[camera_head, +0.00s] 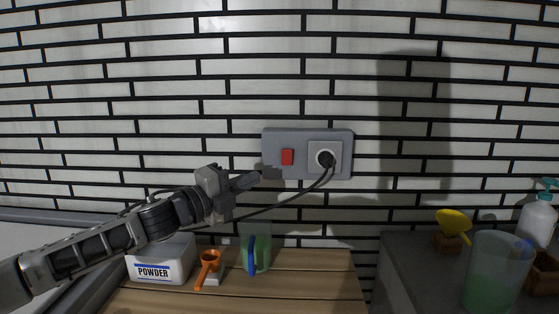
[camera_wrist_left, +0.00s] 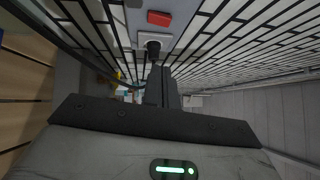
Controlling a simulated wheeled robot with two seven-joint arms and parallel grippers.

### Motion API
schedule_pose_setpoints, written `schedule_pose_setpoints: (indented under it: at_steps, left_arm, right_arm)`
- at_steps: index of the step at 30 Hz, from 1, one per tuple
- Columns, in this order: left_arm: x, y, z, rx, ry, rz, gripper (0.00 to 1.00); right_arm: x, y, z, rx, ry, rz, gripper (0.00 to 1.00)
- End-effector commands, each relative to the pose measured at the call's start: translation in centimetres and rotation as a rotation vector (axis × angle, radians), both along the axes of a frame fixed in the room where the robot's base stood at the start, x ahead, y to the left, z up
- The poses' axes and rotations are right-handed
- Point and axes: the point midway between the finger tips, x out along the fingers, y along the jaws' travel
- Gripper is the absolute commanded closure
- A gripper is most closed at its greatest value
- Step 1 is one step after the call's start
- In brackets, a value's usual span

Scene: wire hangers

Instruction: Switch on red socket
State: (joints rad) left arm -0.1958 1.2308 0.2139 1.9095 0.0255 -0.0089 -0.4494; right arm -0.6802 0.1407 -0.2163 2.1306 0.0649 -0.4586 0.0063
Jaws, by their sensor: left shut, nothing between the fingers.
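A grey socket panel (camera_head: 308,136) is fixed to the brick wall, with a red switch (camera_head: 287,157) on its left half and a white outlet (camera_head: 325,147) on its right. A black plug (camera_head: 326,159) sits in the outlet. My left gripper (camera_head: 270,174) is shut and empty, its tips just below and left of the red switch, near the panel's lower left edge. I cannot tell whether the tips touch the panel. In the left wrist view the red switch (camera_wrist_left: 158,18) is near the top, beyond the shut fingers (camera_wrist_left: 160,75). My right gripper is not in view.
A black cable runs down left from the plug, behind my gripper. Below are a white powder box (camera_head: 162,268), an orange scoop (camera_head: 208,265) and a cup with a blue handle (camera_head: 261,250) on a wooden top (camera_head: 300,285). A yellow funnel (camera_head: 453,223) and clear jug (camera_head: 496,270) stand right.

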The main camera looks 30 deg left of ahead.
Motion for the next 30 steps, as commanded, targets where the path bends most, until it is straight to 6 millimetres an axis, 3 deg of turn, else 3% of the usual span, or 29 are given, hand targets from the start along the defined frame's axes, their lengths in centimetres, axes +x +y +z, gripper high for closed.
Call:
schedule_pose_setpoints:
  at_steps: [14,24,30]
  left_arm:
    - [4.2,-0.9,1.1,-0.001,-0.004,0.004,1.0]
    - [8.6,-2.1,1.6,0.001,-0.003,0.001,1.0]
    - [10.8,-0.6,1.8,0.001,-0.002,0.003,1.0]
  right_arm:
    - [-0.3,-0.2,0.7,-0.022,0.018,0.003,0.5]
    - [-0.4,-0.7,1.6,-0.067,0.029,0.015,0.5]
    - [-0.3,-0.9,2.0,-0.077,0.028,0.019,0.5]
